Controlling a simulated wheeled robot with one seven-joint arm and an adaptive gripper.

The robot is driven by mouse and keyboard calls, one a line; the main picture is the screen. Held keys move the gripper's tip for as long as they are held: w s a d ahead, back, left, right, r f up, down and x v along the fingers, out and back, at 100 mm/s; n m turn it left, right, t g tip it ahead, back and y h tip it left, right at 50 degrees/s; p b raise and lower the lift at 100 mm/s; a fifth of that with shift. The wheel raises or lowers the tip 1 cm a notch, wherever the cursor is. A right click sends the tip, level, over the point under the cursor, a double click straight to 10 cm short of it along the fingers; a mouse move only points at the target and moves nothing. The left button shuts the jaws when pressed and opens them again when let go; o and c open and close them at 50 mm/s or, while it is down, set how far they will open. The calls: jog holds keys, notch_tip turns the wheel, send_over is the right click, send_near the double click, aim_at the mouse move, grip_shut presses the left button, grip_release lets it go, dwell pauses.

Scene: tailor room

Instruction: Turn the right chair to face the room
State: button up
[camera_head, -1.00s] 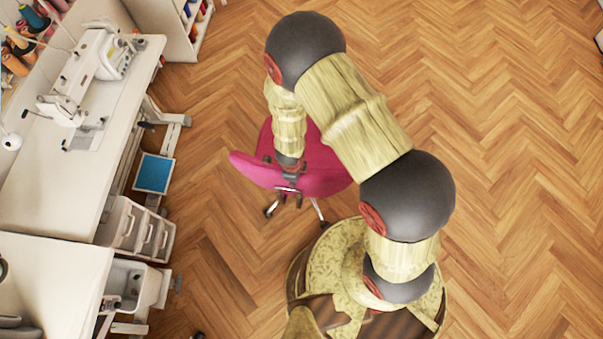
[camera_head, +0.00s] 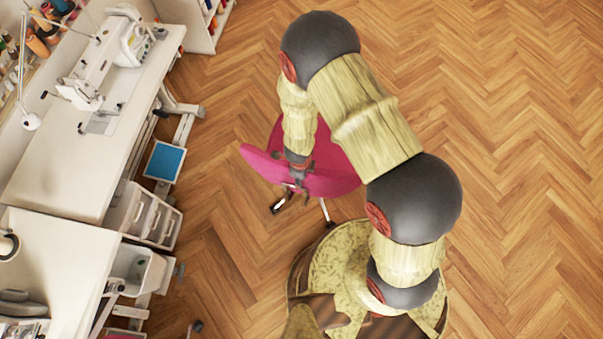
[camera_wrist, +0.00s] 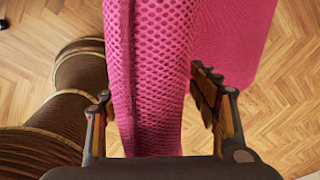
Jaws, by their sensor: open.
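The pink chair (camera_head: 330,182) stands on the wooden floor in the middle of the head view, beside the sewing tables. Its backrest is toward my base and its seat extends beyond it, partly hidden by my arm. My gripper (camera_head: 298,184) reaches down to the top of the backrest. In the wrist view my gripper (camera_wrist: 160,95) has its fingers apart, one on each side of the pink mesh backrest (camera_wrist: 155,60). The fingers are open around it; whether either one touches it is unclear.
A white table (camera_head: 62,150) with a sewing machine (camera_head: 122,45) runs along the left. A drawer unit (camera_head: 145,215) and a blue pedal (camera_head: 165,161) are below it. A pink edge (camera_head: 122,336) shows at the bottom left. Open floor (camera_head: 500,130) lies to the right.

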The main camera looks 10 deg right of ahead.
notch_tip(320, 180, up, 7)
jog(key=shift+s+a+r, duration=0.2)
jog(key=shift+s, duration=0.25)
dwell(0.5)
jog(key=shift+r, duration=0.1)
dwell(0.5)
